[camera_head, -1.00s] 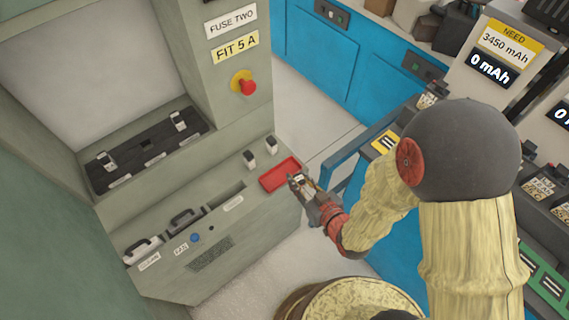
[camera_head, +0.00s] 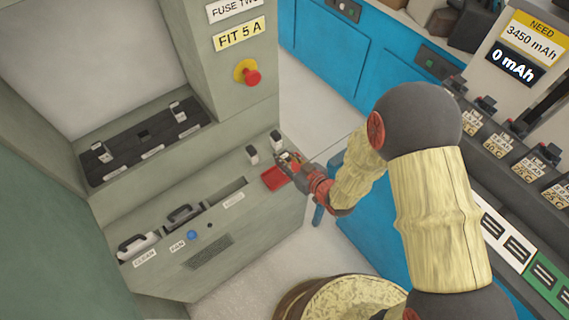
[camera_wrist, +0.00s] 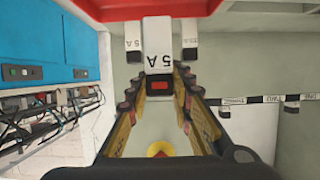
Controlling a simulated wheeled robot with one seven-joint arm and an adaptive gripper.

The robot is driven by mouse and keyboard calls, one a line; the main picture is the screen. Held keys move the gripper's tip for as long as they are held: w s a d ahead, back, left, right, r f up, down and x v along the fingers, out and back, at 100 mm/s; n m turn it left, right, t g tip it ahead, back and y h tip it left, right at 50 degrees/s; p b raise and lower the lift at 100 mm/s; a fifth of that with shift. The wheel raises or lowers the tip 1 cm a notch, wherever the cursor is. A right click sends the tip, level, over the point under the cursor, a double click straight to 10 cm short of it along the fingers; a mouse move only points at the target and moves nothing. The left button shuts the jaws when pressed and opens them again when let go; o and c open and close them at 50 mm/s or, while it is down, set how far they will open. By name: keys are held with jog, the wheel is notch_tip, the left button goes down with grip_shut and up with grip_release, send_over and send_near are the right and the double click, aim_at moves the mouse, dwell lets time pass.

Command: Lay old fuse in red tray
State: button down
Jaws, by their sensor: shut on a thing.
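The red tray (camera_head: 274,179) lies on the right end of the cabinet's grey ledge, partly covered by my gripper. In the wrist view, red (camera_wrist: 200,10) shows along the top edge. My gripper (camera_head: 288,160) is over the tray's back right side. It is shut on a fuse (camera_wrist: 158,45), which has a white body marked "5 A" and a dark end with a red window. The fuse sits between the fingertips; the head view barely shows it. I cannot tell whether it touches the tray.
Two small fuses (camera_head: 252,154) (camera_head: 277,141) stand on the ledge just behind the tray. A black fuse holder (camera_head: 145,140) lies in the recess at left. A red button (camera_head: 250,76) juts from the pillar. Blue cabinets (camera_head: 330,50) stand across the aisle.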

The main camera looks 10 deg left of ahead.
jog(key=shift+w+a+f, duration=0.1)
jog(key=shift+w+f, duration=0.25)
jog(key=shift+f, duration=0.05)
jog(key=shift+w+f+b, duration=0.15)
jog(key=shift+f+b, duration=0.65)
jog(key=shift+f, duration=0.9)
jog(key=shift+f, duration=0.2)
jog(key=c, duration=1.6)
grip_release()
jog(key=shift+r, duration=0.1)
jog(key=shift+r, duration=0.2)
jog(key=p+v, duration=0.2)
jog(key=v, duration=1)
jog(key=shift+f+p, duration=0.15)
jog(key=shift+p, duration=0.2)
